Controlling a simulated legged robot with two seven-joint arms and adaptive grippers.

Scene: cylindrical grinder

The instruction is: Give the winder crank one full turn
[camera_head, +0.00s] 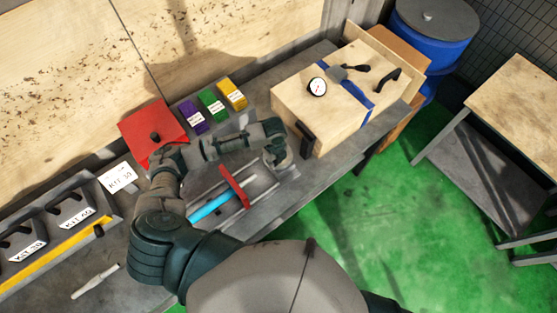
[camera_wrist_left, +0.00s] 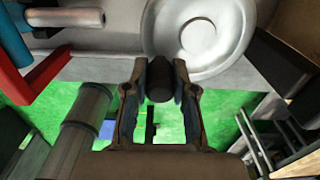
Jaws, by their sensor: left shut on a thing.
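The winder crank shows in the left wrist view as a round silver disc (camera_wrist_left: 198,35) with a dark knob-like handle (camera_wrist_left: 159,80) in front of it. My left gripper (camera_wrist_left: 160,92) is shut on that handle, one finger on each side. In the head view my left gripper (camera_head: 277,152) is at the right end of the grinder rails, and a little of the silver disc (camera_head: 287,171) shows beside it. The gripper and wrist hide most of the crank there. My right gripper is not in view.
Rails with a red plate (camera_head: 236,187) and a blue cylinder (camera_head: 210,207) lie left of the gripper. A wooden box (camera_head: 315,105) with black handles and a gauge (camera_head: 317,87) stands close on the right. Purple, green and yellow boxes (camera_head: 212,104) stand behind. Green floor is open in front.

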